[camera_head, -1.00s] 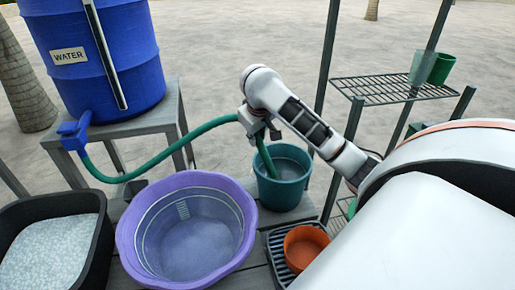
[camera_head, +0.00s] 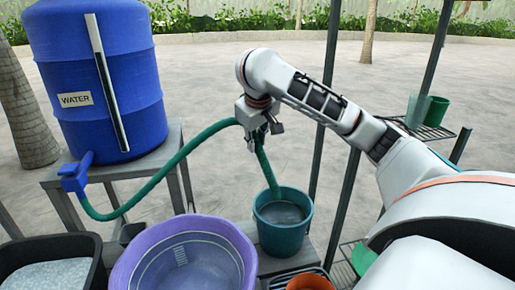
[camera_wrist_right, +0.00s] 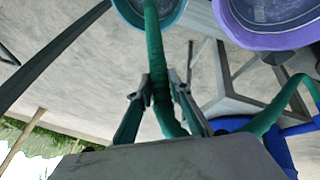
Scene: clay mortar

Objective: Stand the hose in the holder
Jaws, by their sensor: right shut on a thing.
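The green hose (camera_head: 200,136) runs from the tap of the blue water tank (camera_head: 95,70) up to my right gripper (camera_head: 262,132). My right gripper is shut on the hose, which also shows between its fingers in the wrist view (camera_wrist_right: 156,60). Below the grip, the hose's free end hangs steeply into the mouth of the teal bucket (camera_head: 283,232). I cannot tell whether its tip touches the water. A small dark cup-like thing (camera_head: 132,232) beside the tank stand may be the holder; the purple basin partly hides it. My left gripper is out of view.
The purple basin (camera_head: 120,275) stands front centre, with a black tub (camera_head: 85,243) to its left. An orange pot (camera_head: 310,283) sits at the bottom edge. A dark post (camera_head: 330,110) and a rack with a green pot (camera_head: 436,111) stand to the right.

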